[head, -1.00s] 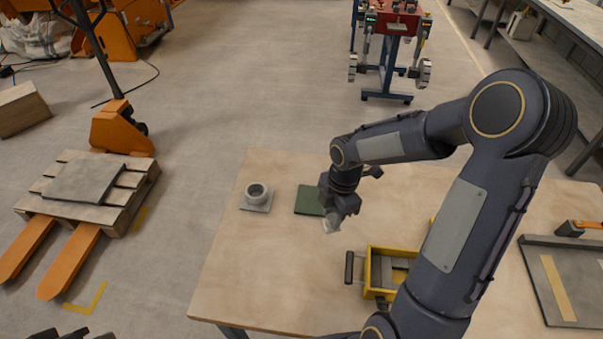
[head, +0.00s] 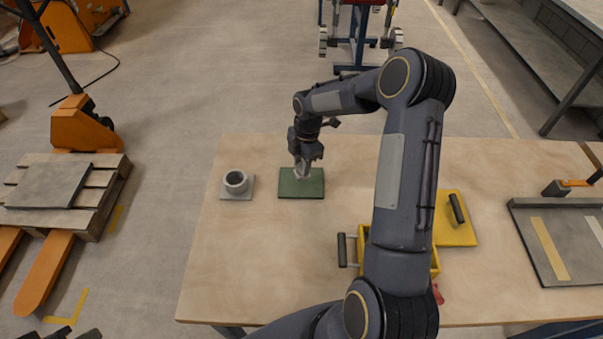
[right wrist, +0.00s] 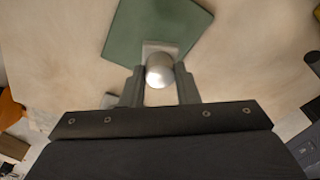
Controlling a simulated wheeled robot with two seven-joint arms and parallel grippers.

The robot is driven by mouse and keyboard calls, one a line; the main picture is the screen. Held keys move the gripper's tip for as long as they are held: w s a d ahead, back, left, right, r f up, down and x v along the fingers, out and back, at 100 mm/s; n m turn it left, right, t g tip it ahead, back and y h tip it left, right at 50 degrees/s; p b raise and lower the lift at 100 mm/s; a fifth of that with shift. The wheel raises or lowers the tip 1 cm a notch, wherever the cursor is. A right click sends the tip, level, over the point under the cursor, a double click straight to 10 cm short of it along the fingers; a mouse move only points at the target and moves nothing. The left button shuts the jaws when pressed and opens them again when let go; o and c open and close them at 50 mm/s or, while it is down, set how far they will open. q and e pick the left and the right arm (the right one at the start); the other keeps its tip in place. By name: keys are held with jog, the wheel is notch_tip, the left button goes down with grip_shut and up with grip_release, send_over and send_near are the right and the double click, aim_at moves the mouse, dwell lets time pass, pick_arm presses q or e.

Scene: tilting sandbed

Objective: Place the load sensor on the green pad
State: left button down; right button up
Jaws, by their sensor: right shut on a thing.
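The green pad (head: 288,190) lies flat on the wooden table; it also shows in the right wrist view (right wrist: 125,38). My right gripper (head: 303,162) is over the pad, pointing down. It is shut on the load sensor (head: 301,171), a small silver piece. In the right wrist view the load sensor (right wrist: 160,72) has a shiny round top and sits between the two fingers, with a flat plate reaching over the pad's edge. I cannot tell whether it touches the pad. Dark tips at the bottom left look like my left gripper (head: 75,333), mostly out of frame.
A grey ring on a square plate (head: 236,193) stands left of the pad. A yellow box (head: 362,240) with a dark handle is partly behind my right arm, and a yellow lid (head: 455,232) lies beside it. A grey tray (head: 545,240) is at the right. The front left tabletop (head: 240,265) is clear.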

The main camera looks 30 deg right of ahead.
jog(key=shift+w+d+f, duration=0.15)
jog(key=shift+w+f, duration=0.15)
jog(key=shift+f, duration=0.15)
jog(key=shift+w+d+f+b, duration=0.1)
jog(key=shift+w+f+b, duration=0.1)
jog(key=shift+f+b, duration=1.2)
jog(key=shift+f+p, duration=0.3)
jog(key=shift+p, duration=0.05)
jog(key=shift+f, duration=0.15)
jog(key=o, duration=1.1)
jog(key=shift+c, duration=0.2)
